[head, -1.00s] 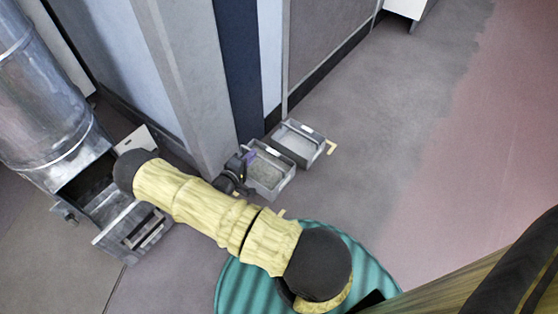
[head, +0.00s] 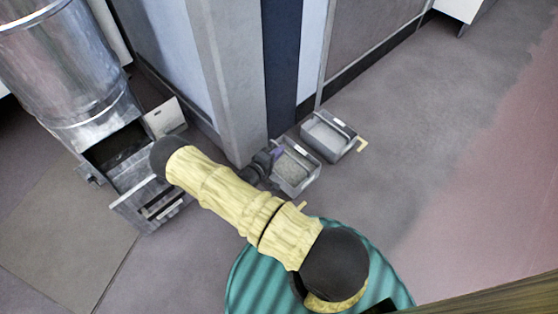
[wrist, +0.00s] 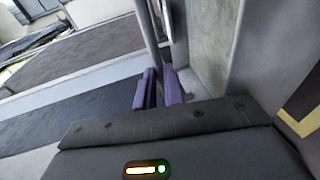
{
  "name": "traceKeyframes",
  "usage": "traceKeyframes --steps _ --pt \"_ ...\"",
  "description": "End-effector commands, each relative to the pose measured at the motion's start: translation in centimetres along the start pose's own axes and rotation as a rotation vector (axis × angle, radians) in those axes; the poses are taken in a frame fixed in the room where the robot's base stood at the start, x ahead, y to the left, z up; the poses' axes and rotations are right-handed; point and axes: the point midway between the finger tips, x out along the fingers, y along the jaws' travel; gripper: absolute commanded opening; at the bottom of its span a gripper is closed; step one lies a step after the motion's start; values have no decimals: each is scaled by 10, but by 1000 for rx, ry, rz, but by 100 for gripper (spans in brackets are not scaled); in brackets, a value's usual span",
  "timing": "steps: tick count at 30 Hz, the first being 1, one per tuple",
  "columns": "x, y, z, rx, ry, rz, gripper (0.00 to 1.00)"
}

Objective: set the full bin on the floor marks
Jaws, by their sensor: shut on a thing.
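A grey bin (head: 297,184) with grainy grey contents is at the foot of the wall corner in the head view. My gripper (head: 275,157) is at its left side. In the wrist view the purple fingertips (wrist: 158,88) are shut on a thin upright bar, the bin's handle. The bin looks level and on or just above the floor; I cannot tell which. Pale yellow floor marks show in the head view: one (head: 302,205) just below the bin, another (head: 362,145) beside a second bin. A yellow mark (wrist: 305,105) also shows in the wrist view.
The second grey bin (head: 346,143) stands close beyond the held one, its inside paler and smoother. A wall corner (head: 230,90) rises right behind my gripper. A metal machine with an open drawer (head: 150,200) is at left. The floor to the right is clear.

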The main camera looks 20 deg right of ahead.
Motion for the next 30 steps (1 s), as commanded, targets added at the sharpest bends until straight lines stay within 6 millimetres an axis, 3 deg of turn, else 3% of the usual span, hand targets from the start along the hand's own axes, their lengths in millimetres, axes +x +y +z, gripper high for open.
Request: traceKeyframes --steps 7,15,28,29,30 --pt "1 -2 0 0 0 3 0" --pt "7 -35 1 0 1 4 0" --pt "8 -38 1 0 0 3 0" --pt "8 -38 1 0 0 0 14" --pt "8 -38 1 0 0 0 22"
